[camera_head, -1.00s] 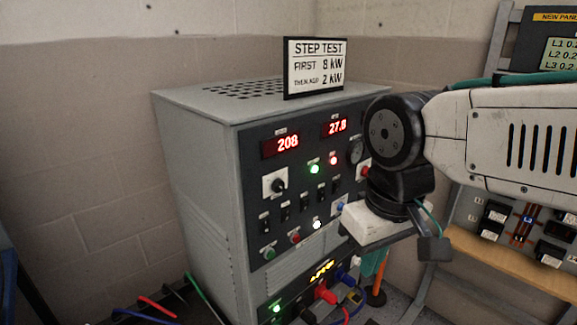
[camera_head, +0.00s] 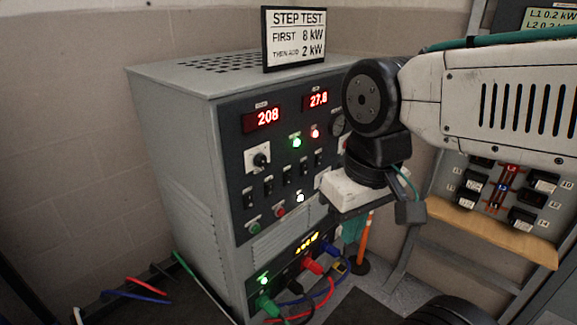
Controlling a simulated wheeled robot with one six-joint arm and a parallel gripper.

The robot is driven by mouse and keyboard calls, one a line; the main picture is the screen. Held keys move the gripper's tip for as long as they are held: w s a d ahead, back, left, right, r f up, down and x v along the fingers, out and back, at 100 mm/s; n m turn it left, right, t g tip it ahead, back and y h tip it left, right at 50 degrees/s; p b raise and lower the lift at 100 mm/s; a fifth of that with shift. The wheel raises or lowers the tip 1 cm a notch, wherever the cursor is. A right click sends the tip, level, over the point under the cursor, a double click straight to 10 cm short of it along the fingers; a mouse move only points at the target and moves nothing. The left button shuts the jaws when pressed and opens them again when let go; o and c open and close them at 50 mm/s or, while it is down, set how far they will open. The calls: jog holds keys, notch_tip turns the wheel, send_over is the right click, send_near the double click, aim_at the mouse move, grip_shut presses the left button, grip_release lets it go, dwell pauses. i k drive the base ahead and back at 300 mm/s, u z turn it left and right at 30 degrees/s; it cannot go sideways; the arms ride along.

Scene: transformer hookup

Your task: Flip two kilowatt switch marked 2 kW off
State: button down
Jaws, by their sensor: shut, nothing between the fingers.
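The grey load bank cabinet (camera_head: 170,150) stands in the middle, with a dark control panel on its front. A slanted row of black toggle switches (camera_head: 268,187) crosses the panel below the red displays. Their labels are too small to read, so I cannot tell which one is marked 2 kW. My gripper (camera_head: 347,190) is in front of the panel's right side, below my black wrist. It is shut and empty; its fingertips are not clearly visible. My gripper and wrist hide part of the panel's right side. I cannot tell whether the gripper touches the panel.
The red displays (camera_head: 264,117) read 208 and about 27.8. Green and red lamps are lit. A step test sign (camera_head: 295,38) stands on top: first 8 kW, then add 2 kW. Coloured cables (camera_head: 318,293) plug in low on the front. A breaker panel (camera_head: 505,190) is at right.

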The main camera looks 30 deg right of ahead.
aim_at(249, 198)
jog(key=z, duration=0.5)
jog(key=k, duration=0.4)
jog(key=z, duration=0.65)
